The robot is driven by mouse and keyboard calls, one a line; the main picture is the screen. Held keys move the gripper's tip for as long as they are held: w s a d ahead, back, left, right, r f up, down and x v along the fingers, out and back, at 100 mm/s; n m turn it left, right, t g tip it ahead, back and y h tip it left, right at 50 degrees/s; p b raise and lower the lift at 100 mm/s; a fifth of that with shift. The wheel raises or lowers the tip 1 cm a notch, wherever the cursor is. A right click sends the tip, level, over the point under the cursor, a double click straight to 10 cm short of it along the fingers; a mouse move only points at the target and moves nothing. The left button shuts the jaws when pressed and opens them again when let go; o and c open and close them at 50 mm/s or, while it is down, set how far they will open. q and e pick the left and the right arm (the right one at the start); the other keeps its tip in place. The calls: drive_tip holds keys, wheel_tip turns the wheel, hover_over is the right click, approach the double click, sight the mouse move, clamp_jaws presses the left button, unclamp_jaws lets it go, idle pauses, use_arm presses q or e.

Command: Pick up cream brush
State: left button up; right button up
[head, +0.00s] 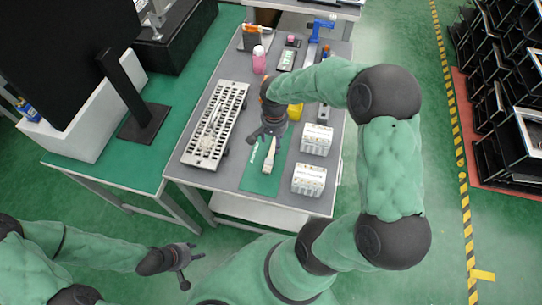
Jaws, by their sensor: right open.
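The cream brush (269,158) lies on a green mat (258,184) near the front of the grey table. My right gripper (267,138) is open, pointing down at the brush's far end. It partly hides that end, and I cannot tell whether they touch. My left gripper (188,268) is open and empty, low in front of the table, well away from the brush.
A white slotted tray (212,128) is left of the mat. Two white boxed units (309,180) (317,139) stand to the right. A yellow item (295,111), a pink bottle (259,60) and a blue tool (316,30) are farther back.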

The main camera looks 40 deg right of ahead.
sight(274, 150)
drive_tip(key=shift+s+f+b, duration=0.1)
drive_tip(key=shift+f+b, duration=1.15)
drive_tip(key=shift+f, duration=1.5)
drive_tip(key=shift+r, duration=0.1)
drive_tip(key=c, duration=1)
